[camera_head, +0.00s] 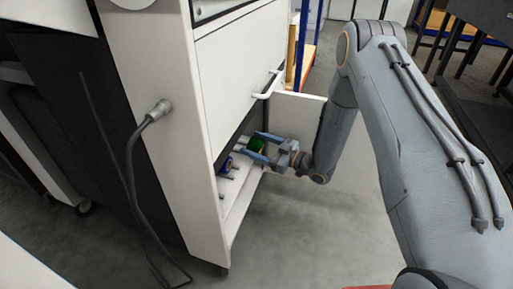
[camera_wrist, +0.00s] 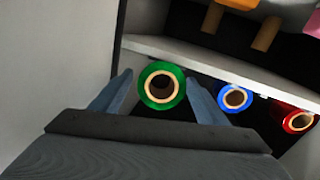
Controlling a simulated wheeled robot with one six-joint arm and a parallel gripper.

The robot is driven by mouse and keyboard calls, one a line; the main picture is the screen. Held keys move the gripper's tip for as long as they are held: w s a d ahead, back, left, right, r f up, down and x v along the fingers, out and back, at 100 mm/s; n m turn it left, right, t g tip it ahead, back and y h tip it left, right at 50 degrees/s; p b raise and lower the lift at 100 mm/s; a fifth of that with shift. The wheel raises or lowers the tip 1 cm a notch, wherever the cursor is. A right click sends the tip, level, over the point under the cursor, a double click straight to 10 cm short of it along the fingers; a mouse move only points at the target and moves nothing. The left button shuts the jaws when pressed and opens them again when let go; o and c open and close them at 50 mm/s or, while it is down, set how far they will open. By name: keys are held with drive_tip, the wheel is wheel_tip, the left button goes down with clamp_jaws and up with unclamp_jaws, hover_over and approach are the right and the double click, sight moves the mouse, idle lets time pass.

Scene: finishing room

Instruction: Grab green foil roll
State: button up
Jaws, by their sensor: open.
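The green foil roll (camera_wrist: 147,91) shows end-on in the wrist view, with a pale core ring facing me. It sits between the two open fingers of my gripper (camera_wrist: 158,95), with a gap visible on the left side; whether a finger touches it on the right I cannot tell. The roll's far end is hidden.
A blue roll (camera_wrist: 235,98) and a red roll (camera_wrist: 297,121) lie to the right of the green one. The white cabinet (camera_head: 153,80) has an open panel (camera_head: 297,112) beside my gripper.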

drive_tip(key=b+x, duration=0.1)
drive_tip(key=x, duration=0.2)
drive_tip(key=shift+w+a, duration=0.15)
drive_tip(key=shift+a, duration=0.2)
drive_tip(key=shift+c, duration=0.4)
drive_tip(key=c, duration=1.1)
drive_tip(key=shift+r, duration=0.2)
